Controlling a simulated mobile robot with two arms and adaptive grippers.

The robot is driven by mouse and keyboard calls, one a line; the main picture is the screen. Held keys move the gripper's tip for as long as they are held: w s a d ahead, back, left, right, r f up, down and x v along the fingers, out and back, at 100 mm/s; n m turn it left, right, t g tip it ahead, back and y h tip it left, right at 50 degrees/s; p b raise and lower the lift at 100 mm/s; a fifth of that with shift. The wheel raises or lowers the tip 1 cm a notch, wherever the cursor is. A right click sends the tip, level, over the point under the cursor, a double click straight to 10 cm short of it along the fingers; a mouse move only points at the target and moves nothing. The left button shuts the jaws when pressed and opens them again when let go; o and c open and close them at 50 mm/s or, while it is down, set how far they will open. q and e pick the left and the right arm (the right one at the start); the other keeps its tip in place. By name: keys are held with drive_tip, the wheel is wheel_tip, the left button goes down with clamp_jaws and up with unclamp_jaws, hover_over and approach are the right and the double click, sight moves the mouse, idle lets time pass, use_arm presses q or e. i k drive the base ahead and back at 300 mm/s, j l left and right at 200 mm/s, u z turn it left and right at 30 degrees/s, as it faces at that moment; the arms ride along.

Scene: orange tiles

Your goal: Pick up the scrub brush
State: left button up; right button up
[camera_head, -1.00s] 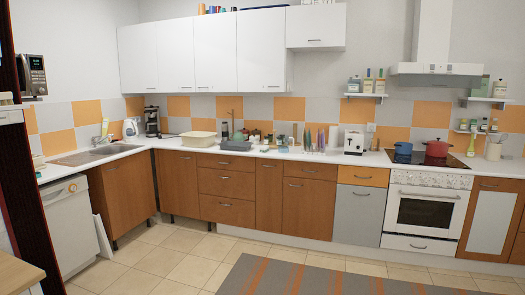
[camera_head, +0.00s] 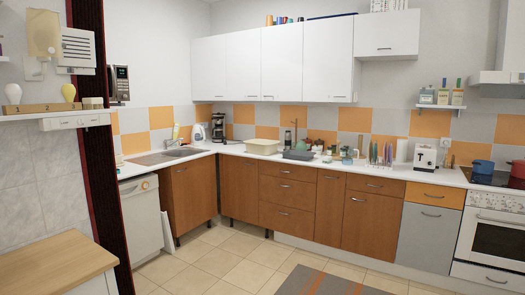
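I cannot make out a scrub brush for certain. Small items stand on the far counter (camera_head: 228,149), too small to tell apart at this distance. By the sink (camera_head: 170,156) in the left corner stands a slim yellow-and-white item (camera_head: 176,131), perhaps a bottle. A dark grey tub or rack (camera_head: 298,155) sits on the counter beside a cream basin (camera_head: 262,146). Neither of my grippers shows in the head view.
A wooden-topped table or cabinet (camera_head: 50,266) stands close at the lower left, beside a dark red-black upright (camera_head: 90,130). A white dishwasher (camera_head: 141,218) is beyond it. The tiled floor (camera_head: 205,262) is open, with a grey-orange rug (camera_head: 318,283) at the bottom.

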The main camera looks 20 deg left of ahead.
sight(327, 159)
drive_tip(key=i+z, duration=0.3)
drive_tip(key=i, duration=3.4)
drive_tip(key=l, duration=0.1)
